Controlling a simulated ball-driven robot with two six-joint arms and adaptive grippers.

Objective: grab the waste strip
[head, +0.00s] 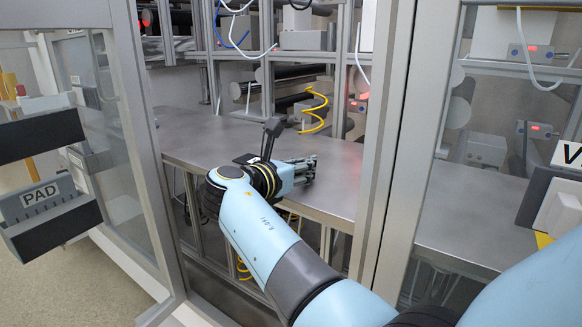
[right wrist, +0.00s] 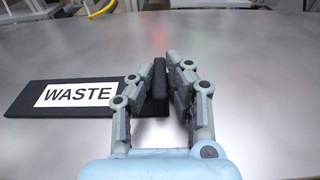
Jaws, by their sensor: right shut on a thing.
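My right gripper (head: 305,168) is low over the steel table top, its fingers pointing right in the head view. In the right wrist view the right gripper (right wrist: 167,82) is shut on the waste strip (right wrist: 159,78), a dark narrow piece upright between the fingers. The strip stands at the right end of a flat black plate (right wrist: 18,105) with a white WASTE label (right wrist: 76,93). I cannot tell whether strip and plate are joined or touching. In the head view the strip is hidden by the fingers. My left gripper is not in view.
The steel table (head: 215,137) is mostly clear around the gripper. A yellow coiled hose (head: 316,112) hangs behind it. Metal frame posts (head: 392,130) stand close to the right of my arm. Black PAD trays (head: 50,225) are at the left.

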